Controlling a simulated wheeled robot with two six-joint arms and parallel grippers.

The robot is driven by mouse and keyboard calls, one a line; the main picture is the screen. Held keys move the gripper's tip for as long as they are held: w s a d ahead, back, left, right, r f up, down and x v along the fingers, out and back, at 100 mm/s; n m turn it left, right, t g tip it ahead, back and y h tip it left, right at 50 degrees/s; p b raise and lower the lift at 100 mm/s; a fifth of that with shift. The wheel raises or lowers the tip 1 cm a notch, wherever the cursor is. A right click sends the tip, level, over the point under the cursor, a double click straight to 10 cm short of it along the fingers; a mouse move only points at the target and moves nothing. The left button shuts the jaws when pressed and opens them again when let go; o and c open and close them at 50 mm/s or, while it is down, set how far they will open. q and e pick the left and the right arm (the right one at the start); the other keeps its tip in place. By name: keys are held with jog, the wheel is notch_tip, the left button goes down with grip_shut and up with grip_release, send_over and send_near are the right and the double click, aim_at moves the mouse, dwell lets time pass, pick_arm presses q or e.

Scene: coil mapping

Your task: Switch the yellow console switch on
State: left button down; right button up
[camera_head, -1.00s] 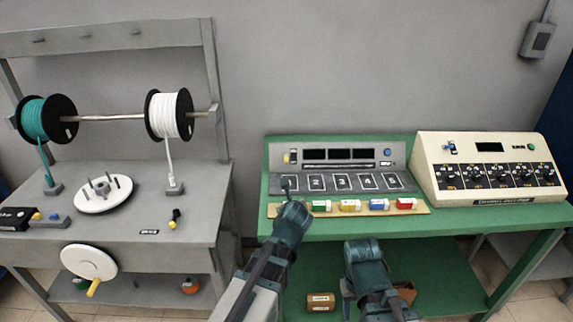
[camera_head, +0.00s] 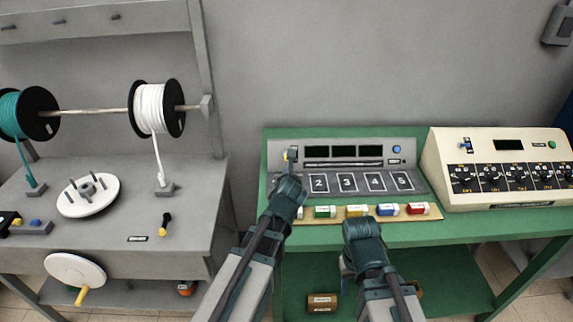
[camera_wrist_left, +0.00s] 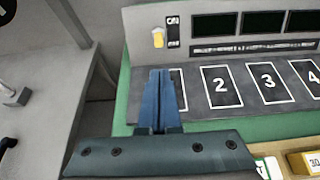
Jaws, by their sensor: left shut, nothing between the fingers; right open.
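The yellow switch (camera_head: 287,156) sits at the left end of the grey console panel (camera_head: 340,143). In the left wrist view the yellow switch (camera_wrist_left: 158,39) is beside a dark label with ON at its top, and its yellow part appears toward the lower end. My left gripper (camera_head: 290,168) is shut and empty, just in front of and below the switch. In the left wrist view its closed blue fingertips (camera_wrist_left: 160,74) point up toward the switch, with a small gap in the picture. My right gripper (camera_head: 361,226) is open, low before the green table's front edge; its fingers are mostly hidden.
Numbered pads (camera_head: 347,182) lie on the console's sloped face. Colored blocks (camera_head: 357,210) stand in a row in front on the green table (camera_head: 460,226). A cream control box (camera_head: 510,170) is at right. The grey spool bench (camera_head: 120,225) is at left.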

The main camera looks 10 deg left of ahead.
pick_arm(q)
jog(key=shift+w+f, duration=0.1)
jog(key=b+x, duration=0.4)
jog(key=x, duration=0.6)
jog(key=shift+d, duration=0.1)
